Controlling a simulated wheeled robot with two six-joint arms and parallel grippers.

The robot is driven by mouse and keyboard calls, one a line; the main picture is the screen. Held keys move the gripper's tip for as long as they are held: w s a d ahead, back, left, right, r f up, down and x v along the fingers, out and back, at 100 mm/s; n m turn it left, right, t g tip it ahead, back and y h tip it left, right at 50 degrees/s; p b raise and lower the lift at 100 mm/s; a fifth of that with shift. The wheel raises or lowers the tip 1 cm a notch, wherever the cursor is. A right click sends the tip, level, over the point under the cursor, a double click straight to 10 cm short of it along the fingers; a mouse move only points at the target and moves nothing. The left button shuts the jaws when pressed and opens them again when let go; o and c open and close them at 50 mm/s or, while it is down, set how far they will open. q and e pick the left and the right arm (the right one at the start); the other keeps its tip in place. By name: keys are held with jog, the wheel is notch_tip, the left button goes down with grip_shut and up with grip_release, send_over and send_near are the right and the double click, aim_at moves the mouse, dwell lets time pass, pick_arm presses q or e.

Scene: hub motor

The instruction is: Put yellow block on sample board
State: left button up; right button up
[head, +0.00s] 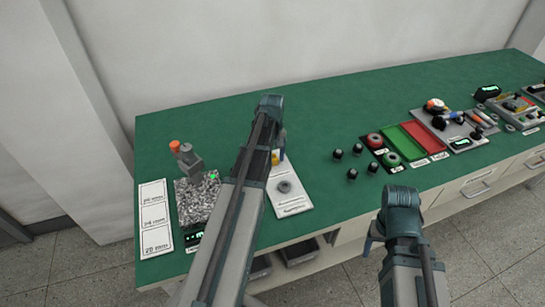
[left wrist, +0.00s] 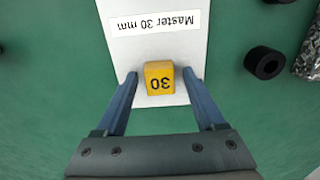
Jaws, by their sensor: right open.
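A yellow block (left wrist: 159,78) marked 30 sits on a white board (left wrist: 190,52) beside a "Master 30 mm" label. My left gripper (left wrist: 160,75) is around the block, with open fingers on either side and narrow gaps between. In the head view the left gripper (head: 280,147) is at the far end of a white board (head: 304,206), mostly behind my arm. This board carries a grey ring (head: 285,187) and a printed label that is hard to read, perhaps the sample board's. My right gripper (head: 371,236) is mostly hidden behind its arm near the table's front edge.
A speckled plate (head: 190,213) with an orange-topped stand (head: 184,155) and a white card strip (head: 155,220) are at left. A black cylinder (left wrist: 265,62) stands beside the board. Several black knobs (head: 352,174) and red and green trays (head: 425,137) are at right.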

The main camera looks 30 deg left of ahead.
aim_at(274, 158)
dwell(0.3)
pick_arm(q)
notch_tip(274, 158, up, 12)
jog(key=p, duration=1.2)
jog(key=shift+r, duration=0.15)
jog(key=s+d+m, duration=0.4)
jog(key=s+d, duration=0.1)
jog(key=d, duration=0.5)
jog(key=s+d+m, duration=0.5)
jog(key=s+d, duration=0.1)
jog(key=d, duration=0.4)
jog(key=s+d+m+y, duration=0.1)
jog(key=s+d+m, duration=0.3)
jog(key=d, duration=0.6)
jog(key=shift+s+d+m, duration=0.25)
jog(key=shift+s+m, duration=0.15)
jog(key=shift+s, duration=0.35)
